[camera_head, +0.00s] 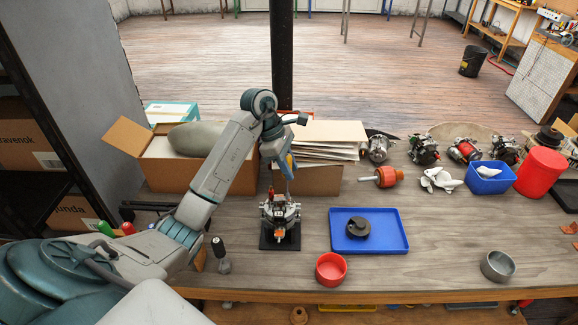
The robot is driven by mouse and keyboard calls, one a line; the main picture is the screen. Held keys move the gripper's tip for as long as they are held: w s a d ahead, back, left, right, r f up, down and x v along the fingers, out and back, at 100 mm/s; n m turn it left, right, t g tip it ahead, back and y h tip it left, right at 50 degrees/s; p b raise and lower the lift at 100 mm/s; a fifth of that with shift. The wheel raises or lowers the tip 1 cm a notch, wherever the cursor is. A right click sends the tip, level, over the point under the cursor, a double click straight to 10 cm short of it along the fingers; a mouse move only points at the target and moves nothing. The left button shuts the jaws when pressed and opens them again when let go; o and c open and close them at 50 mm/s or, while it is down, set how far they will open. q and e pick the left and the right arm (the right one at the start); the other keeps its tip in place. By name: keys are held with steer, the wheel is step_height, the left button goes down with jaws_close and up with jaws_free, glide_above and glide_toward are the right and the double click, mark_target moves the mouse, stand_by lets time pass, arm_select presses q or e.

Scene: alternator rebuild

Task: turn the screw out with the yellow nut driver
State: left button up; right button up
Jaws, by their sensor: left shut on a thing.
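The alternator (281,213) stands on a black base plate (268,242) on the bench, left of the blue tray. My left gripper (285,160) is above it, shut on the yellow nut driver (291,162). The driver points down, and its thin shaft ends close above the top of the alternator. I cannot tell whether the tip touches the screw. The screw itself is too small to make out. My right gripper is not in view.
A blue tray (398,233) with a dark pulley (358,228) lies right of the alternator. A red bowl (331,269) and a metal bowl (497,266) are near the front edge. Open cardboard boxes (165,172) stand behind. Several alternators, a blue bin (490,180) and a red container (540,171) are back right.

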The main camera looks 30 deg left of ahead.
arm_select(q)
steer(key=shift+n+t+b, duration=0.3)
steer(key=shift+n+t, duration=0.1)
steer(key=shift+n, duration=0.6)
steer(key=n, duration=0.2)
steer(key=shift+a+n+t+y, duration=0.1)
steer(key=shift+n+t+y, duration=0.2)
steer(key=shift+t+y, duration=0.1)
steer(key=shift+w+n+t+y+b, duration=0.15)
steer(key=shift+n+t+y+b, duration=0.2)
steer(key=shift+n, duration=1.05)
steer(key=shift+n+t+y, duration=0.35)
steer(key=shift+n+y, duration=0.1)
steer(key=shift+n, duration=0.75)
steer(key=n, duration=0.2)
steer(key=n+y, duration=0.1)
steer(key=n, duration=0.1)
steer(key=shift+a+r+y, duration=0.1)
steer(key=shift+y, duration=0.2)
steer(key=shift+a+n, duration=0.1)
steer(key=shift+n, duration=0.3)
